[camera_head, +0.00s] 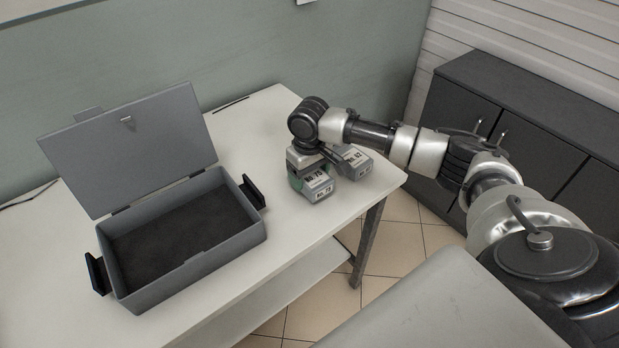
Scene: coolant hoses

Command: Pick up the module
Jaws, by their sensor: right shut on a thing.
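Two grey modules with white labels sit side by side on the white table, near its right end. The nearer module (318,190) has a label that looks like "No 78" and shows some green on its left side. The other module (357,167), labelled "No 82", is just behind it to the right. My right gripper (305,165) reaches down from above and is shut on the nearer module. Its fingertips are mostly hidden by the wrist. I cannot tell if the module is lifted off the table. My left gripper is out of view.
A grey box (258,232) with black side handles stands on the table (262,120) at the left. Its lid (135,150) is open and its inside looks empty. Dark cabinets (520,110) stand at the right. The table between box and modules is clear.

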